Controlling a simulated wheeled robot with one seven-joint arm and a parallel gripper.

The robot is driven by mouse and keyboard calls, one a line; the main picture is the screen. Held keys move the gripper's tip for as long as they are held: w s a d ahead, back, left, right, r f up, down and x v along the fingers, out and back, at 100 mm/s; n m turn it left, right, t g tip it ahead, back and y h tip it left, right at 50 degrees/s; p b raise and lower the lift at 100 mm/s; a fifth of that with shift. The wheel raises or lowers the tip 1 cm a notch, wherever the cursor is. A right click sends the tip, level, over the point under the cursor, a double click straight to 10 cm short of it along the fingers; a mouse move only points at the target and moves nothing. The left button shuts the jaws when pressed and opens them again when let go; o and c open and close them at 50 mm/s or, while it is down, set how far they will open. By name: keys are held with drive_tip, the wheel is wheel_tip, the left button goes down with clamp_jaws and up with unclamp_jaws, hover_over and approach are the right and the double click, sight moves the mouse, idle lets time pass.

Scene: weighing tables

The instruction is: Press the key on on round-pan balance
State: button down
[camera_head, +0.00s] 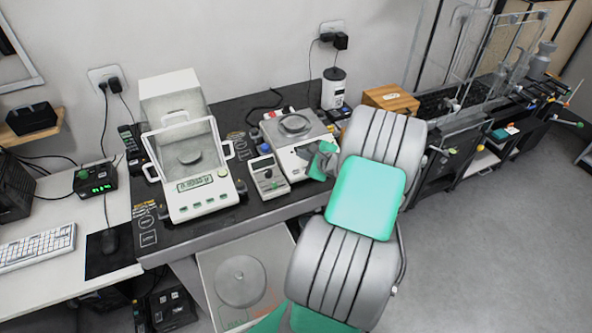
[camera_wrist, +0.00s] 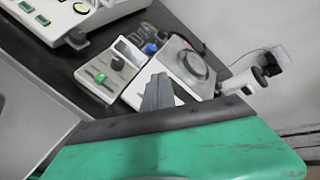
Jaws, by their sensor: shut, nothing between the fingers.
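The round-pan balance (camera_head: 296,127) stands on the dark table in the middle of the head view, with a round metal pan on its top. It also shows in the wrist view (camera_wrist: 205,88), beyond my fingers. My gripper (camera_head: 320,163) is at the balance's front right corner, and its fingers (camera_wrist: 158,90) look closed with nothing between them. The fingers and arm cover part of the balance's front, so the on key cannot be made out. I cannot tell whether the fingertips touch the balance.
A small grey control unit (camera_head: 268,177) stands left of the balance. A larger balance with an open glass draft shield (camera_head: 205,190) is further left. A white cylinder (camera_head: 333,88) and a wooden box (camera_head: 391,99) stand behind. Another round-pan device (camera_head: 262,252) sits lower in front.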

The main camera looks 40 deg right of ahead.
sight(296, 171)
drive_tip(key=shift+f, duration=0.1)
drive_tip(key=f+b, duration=0.2)
drive_tip(key=w+f+b, duration=0.1)
drive_tip(key=f+b, duration=0.1)
drive_tip(key=f, duration=0.1)
drive_tip(key=w+f+b, duration=0.1)
drive_tip(key=f+b, duration=0.2)
drive_tip(key=shift+w+d+f, duration=0.15)
drive_tip(key=shift+w+d, duration=0.1)
drive_tip(key=shift+d, duration=0.1)
idle(1.6)
drive_tip(key=shift+w+f+b, duration=0.1)
drive_tip(key=shift+f+b, duration=0.25)
drive_tip(key=shift+b, duration=0.05)
drive_tip(key=shift+w+f, duration=0.1)
drive_tip(key=shift+f, duration=0.3)
idle(0.4)
drive_tip(key=shift+s+r+p, duration=0.25)
drive_tip(key=shift+r+p, duration=0.15)
drive_tip(key=shift+r, duration=0.4)
